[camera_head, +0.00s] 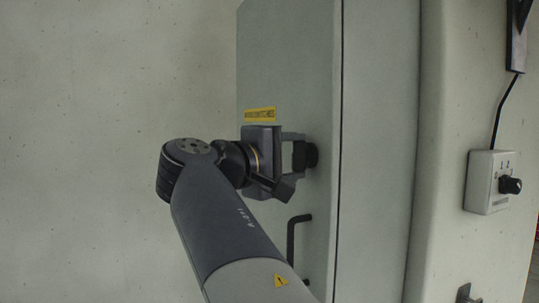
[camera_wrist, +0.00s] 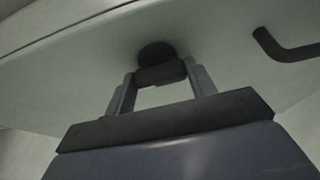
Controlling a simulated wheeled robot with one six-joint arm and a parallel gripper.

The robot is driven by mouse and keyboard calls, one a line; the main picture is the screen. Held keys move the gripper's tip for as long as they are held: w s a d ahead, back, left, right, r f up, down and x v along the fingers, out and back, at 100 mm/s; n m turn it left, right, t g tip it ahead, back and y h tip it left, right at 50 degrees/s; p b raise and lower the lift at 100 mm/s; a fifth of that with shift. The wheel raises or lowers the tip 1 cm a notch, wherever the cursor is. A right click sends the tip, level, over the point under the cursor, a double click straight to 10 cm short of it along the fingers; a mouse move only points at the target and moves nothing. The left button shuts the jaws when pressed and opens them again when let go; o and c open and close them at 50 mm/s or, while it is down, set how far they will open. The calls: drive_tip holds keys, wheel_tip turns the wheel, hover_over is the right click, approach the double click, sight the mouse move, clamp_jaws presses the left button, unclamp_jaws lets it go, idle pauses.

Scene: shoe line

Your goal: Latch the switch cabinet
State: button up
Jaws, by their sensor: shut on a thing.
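The switch cabinet (camera_head: 381,120) is grey-green, with its door (camera_head: 285,60) facing left and a yellow label (camera_head: 260,114) on it. A black latch knob (camera_head: 311,155) sits on the door near its right edge. It also shows in the wrist view, with a round base (camera_wrist: 156,53) against the door. My gripper (camera_head: 300,152) is at the knob, its fingers shut on the knob's bar, seen between the fingertips (camera_wrist: 160,73) in the wrist view. The fingers hide part of the knob. I cannot tell whether the door is fully flush.
A black bar handle (camera_head: 291,240) stands out from the door below the gripper; it also shows at the right of the wrist view (camera_wrist: 287,48). A white control box (camera_head: 490,181) with a black knob and cable is on the wall to the right.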

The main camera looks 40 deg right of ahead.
drive_tip(key=o, duration=1)
drive_tip(key=shift+a, duration=0.1)
drive_tip(key=a+b, duration=0.1)
drive_tip(key=a, duration=0.2)
drive_tip(key=s+a+b, duration=0.1)
drive_tip(key=a, duration=0.6)
drive_tip(key=shift+s+a+b, duration=0.25)
drive_tip(key=shift+s+b, duration=0.1)
drive_tip(key=shift+b, duration=0.05)
drive_tip(key=shift+d, duration=0.15)
drive_tip(key=d, duration=0.3)
drive_tip(key=w+d+p, duration=0.1)
drive_tip(key=d, duration=0.1)
drive_tip(key=d+p, duration=0.1)
drive_tip(key=d, duration=0.2)
drive_tip(key=shift+w+d+r, duration=0.1)
drive_tip(key=shift+w+d, duration=0.1)
drive_tip(key=shift+d, duration=0.15)
drive_tip(key=shift+w+d+p, duration=0.15)
drive_tip(key=shift+d+p, duration=0.25)
drive_tip(key=shift+d, duration=0.5)
drive_tip(key=shift+a, duration=0.1)
